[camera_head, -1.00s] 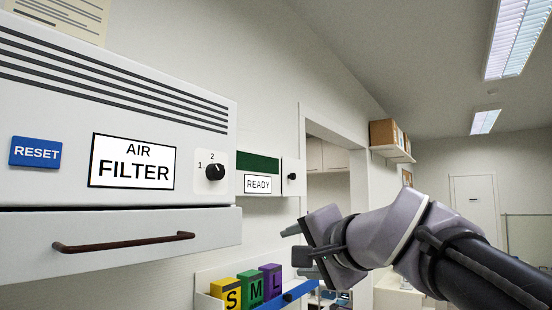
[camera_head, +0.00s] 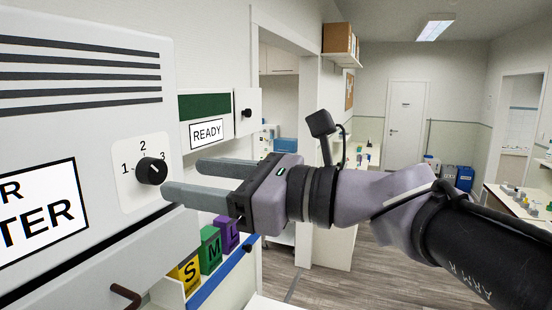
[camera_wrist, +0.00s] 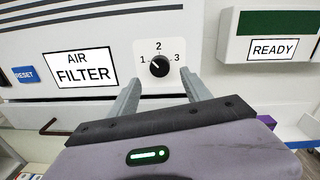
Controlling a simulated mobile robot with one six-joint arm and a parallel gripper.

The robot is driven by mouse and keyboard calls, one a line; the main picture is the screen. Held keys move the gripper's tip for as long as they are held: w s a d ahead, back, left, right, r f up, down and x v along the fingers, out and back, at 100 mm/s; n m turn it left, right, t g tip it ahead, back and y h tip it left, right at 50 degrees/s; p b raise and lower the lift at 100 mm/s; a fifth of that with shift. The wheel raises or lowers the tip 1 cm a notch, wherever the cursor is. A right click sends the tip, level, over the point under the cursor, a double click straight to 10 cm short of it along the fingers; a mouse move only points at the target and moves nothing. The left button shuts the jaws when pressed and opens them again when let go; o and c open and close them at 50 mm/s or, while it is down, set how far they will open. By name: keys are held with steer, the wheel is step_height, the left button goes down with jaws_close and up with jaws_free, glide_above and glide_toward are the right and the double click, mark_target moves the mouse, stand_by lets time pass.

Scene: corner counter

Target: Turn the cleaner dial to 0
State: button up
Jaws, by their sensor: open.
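The dial (camera_head: 151,171) is a round black knob on a pale plate on the white AIR FILTER unit (camera_head: 85,125). Marks 1, 2 and 3 show around it; I see no 0 mark. In the wrist view the dial (camera_wrist: 160,66) shows a small light pointer, whose exact setting I cannot tell. My gripper (camera_head: 181,176) is open, with its two grey fingers pointing at the unit. In the wrist view my gripper (camera_wrist: 160,76) has its fingertips on either side of the dial, a little below it. Nothing is between the fingers.
A READY unit (camera_head: 219,110) with its own black knob (camera_head: 247,113) is on the wall to the right. Yellow, green and purple S, M, L boxes (camera_head: 210,250) stand below my gripper. A drawer handle (camera_head: 125,296) juts out below the unit. Floor is open at right.

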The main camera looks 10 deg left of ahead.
mark_target(159, 173)
steer(key=x, duration=0.5)
steer(key=shift+w+a+p, duration=0.1)
steer(key=shift+a+p, duration=0.2)
steer(key=shift+p, duration=0.05)
jaws_close()
